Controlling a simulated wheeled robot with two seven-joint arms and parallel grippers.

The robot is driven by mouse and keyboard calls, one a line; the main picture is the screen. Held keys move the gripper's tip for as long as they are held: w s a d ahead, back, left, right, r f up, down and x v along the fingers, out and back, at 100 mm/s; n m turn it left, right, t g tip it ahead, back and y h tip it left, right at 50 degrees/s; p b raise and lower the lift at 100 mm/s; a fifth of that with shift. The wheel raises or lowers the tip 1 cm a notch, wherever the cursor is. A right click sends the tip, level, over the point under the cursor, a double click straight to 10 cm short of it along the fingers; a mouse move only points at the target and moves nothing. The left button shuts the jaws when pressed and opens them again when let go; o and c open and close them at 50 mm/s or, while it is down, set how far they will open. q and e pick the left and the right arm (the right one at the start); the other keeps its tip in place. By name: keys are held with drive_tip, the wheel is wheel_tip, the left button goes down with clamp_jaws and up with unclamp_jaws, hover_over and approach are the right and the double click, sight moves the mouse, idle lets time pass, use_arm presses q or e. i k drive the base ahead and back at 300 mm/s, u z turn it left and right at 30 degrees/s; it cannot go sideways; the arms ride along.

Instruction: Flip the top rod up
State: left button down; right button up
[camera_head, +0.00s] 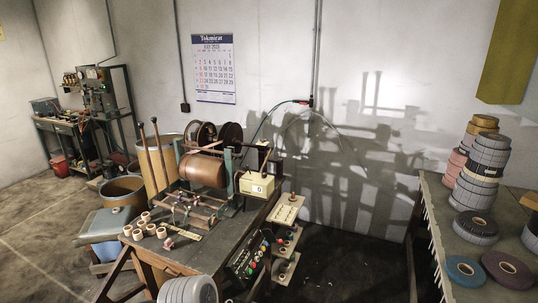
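A tape winding machine stands on the workbench (205,240) left of the middle, with a large brown roll (205,171) in its green frame (229,172). A thin rod-like part (207,147) shows just above the roll. It is small, and I cannot tell for sure that it is the top rod or how it is set. Two upright levers with dark tips, one of them here (147,152), stand at the machine's left. Lower rods (195,205) lie across the front. Neither of my grippers is in view.
Several small tape rolls (150,229) lie on the bench's left part. A cream counter box (257,185) is at the machine's right, and a control box with buttons (248,258) is below. Another table (452,240) with stacked tape rolls stands at the right. Floor between is open.

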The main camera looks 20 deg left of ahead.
sight(239, 156)
drive_tip(key=i, duration=2.05)
drive_tip(key=u, duration=1.15)
